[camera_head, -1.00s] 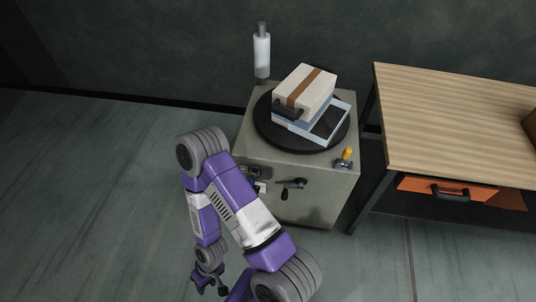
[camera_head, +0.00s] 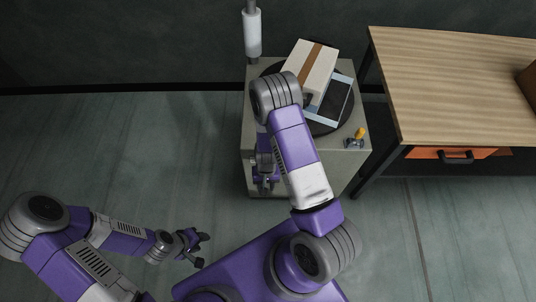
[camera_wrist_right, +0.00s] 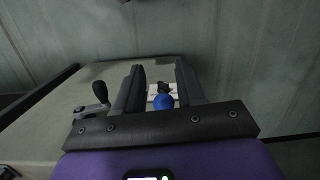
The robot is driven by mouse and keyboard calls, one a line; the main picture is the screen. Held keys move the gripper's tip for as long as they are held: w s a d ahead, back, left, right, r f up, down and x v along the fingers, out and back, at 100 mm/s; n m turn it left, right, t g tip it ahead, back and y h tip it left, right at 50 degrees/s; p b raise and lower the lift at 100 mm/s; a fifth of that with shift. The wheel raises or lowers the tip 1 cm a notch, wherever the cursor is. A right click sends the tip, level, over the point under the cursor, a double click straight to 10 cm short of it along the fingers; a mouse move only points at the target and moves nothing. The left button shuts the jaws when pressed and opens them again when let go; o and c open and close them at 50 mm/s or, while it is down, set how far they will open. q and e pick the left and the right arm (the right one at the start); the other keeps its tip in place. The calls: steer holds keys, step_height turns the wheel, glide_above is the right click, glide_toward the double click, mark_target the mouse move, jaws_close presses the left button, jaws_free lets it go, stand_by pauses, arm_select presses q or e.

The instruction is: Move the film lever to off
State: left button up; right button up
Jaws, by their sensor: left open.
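A lever with a blue ball knob (camera_wrist_right: 163,101) shows in the right wrist view, before a white plate (camera_wrist_right: 154,91) on the machine's front. My right gripper (camera_head: 265,184) is at the machine's front face in the head view. Its fingers (camera_wrist_right: 162,85) are apart, one on each side of the blue knob, with gaps visible. The knob is hidden in the head view. A yellow-handled lever (camera_head: 359,135) stands on the machine's top right corner. No label tells which lever is the film one. My left gripper (camera_head: 199,248) is open and empty over the floor at lower left.
The grey machine (camera_head: 251,138) carries a dark turntable (camera_head: 329,128) with a taped box (camera_head: 311,66) on a blue tray (camera_head: 340,98). A film roll (camera_head: 252,33) stands behind. A black crank (camera_wrist_right: 98,95) is beside the gripper. A wooden table (camera_head: 450,85) stands at right. Floor at left is clear.

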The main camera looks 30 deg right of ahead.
steer(key=shift+m, duration=0.6)
steer(key=w+d+r, duration=0.1)
steer(key=w, duration=0.1)
steer(key=w+d+r+p, duration=0.1)
steer(key=r, duration=0.1)
steer(key=w+d+r, duration=0.1)
steer(key=w+r, duration=0.1)
steer(key=shift+w+d+r+p, duration=0.15)
steer(key=shift+w+d+p, duration=0.05)
steer(key=shift+w+p, duration=0.15)
steer(key=shift+w, duration=0.1)
steer(key=shift+s+a+f+b, duration=0.1)
steer(key=shift+s+f+b, duration=0.05)
steer(key=shift+f+b, duration=1.2)
steer(key=shift+s+a+f+b, duration=0.1)
steer(key=shift+s+f+b, duration=0.1)
steer(key=shift+f+b, duration=1.15)
steer(key=shift+s+a+f+b, duration=0.15)
steer(key=shift+f+b, duration=0.8)
steer(key=shift+f, duration=0.8)
arm_select(q)
step_height(320, 180, down, 4)
steer(key=shift+f, duration=0.15)
arm_select(e)
steer(key=shift+d, duration=0.1)
